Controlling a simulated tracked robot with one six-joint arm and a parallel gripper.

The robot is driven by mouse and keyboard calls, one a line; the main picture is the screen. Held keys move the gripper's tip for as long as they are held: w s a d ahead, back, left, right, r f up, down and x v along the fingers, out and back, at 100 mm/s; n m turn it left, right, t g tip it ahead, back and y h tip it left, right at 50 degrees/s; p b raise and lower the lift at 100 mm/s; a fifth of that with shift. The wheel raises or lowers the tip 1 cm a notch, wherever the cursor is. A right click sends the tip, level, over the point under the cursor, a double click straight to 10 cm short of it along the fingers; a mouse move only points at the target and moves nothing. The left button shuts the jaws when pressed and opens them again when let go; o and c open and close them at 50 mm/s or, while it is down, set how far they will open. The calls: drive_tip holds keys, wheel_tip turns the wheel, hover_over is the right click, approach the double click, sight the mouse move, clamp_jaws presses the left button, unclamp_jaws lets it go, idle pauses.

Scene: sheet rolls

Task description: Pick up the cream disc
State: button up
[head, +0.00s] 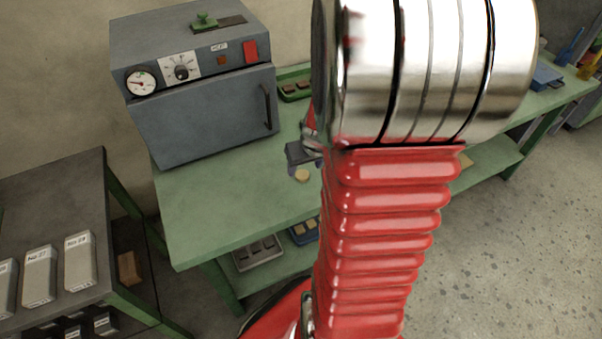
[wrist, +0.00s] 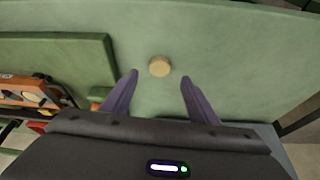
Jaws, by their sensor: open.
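The cream disc (wrist: 160,66) lies flat on the green bench top (wrist: 220,40). In the wrist view it sits just beyond my gripper's two purple fingertips (wrist: 158,76), near the middle of the gap between them. My gripper is open and empty. In the head view the disc (head: 302,175) shows as a small cream round just below my gripper (head: 293,166). My red arm hides much of the bench to the right of it, and part of my gripper.
A grey oven (head: 200,110) stands at the back left of the bench. A green tray (head: 294,84) lies beside it. A dark table with labelled blocks (head: 80,262) is at the left. The bench top in front of the oven is clear.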

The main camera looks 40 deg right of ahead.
sight(303, 174)
drive_tip(key=shift+f, duration=0.15)
drive_tip(key=shift+x, duration=2.6)
drive_tip(key=shift+s, duration=0.15)
drive_tip(key=shift+c, duration=0.3)
drive_tip(key=c, duration=1.1)
